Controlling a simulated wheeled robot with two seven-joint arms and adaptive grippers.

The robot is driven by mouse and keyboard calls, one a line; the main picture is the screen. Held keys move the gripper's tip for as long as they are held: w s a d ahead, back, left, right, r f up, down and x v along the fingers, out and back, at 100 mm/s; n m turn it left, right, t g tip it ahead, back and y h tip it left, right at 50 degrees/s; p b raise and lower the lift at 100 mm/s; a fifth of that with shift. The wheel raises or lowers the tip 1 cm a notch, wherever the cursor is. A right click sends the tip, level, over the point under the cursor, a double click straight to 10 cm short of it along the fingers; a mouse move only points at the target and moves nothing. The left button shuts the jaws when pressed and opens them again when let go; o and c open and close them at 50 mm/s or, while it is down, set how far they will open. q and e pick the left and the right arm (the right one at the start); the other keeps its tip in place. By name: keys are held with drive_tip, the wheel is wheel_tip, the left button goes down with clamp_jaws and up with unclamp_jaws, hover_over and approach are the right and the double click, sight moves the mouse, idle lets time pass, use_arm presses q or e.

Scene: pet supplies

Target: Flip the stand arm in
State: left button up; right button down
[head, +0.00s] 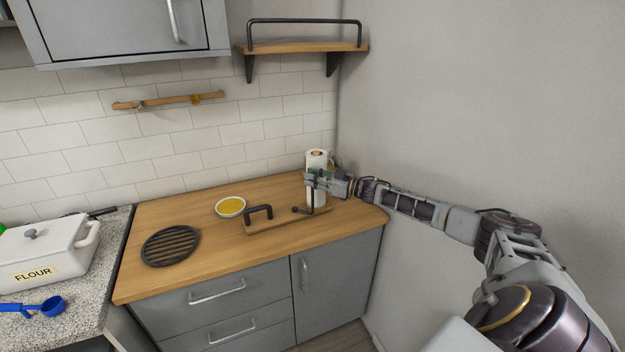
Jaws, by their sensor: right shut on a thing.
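A stand with a flat wooden base (285,224) lies on the wooden counter, with a black handle (258,210) at its left. The fingers are small here, and the exact contact is hard to see. A white paper roll (316,160) stands upright just behind the gripper, partly hidden by it. My left gripper is not in view.
A white bowl with yellow contents (230,207) stands left of the stand, and a round dark slatted trivet (170,246) lies farther left. A wall (450,120) bounds the right. The counter's front middle is clear. A flour box (40,255) stands at the far left.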

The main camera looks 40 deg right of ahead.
drive_tip(key=c, duration=1.3)
unclamp_jaws()
drive_tip(key=shift+o, duration=0.2)
drive_tip(key=shift+s+a+m+t+h+p, duration=0.2)
drive_tip(key=shift+a+m+t+h+p, duration=0.3)
drive_tip(key=shift+h, duration=0.4)
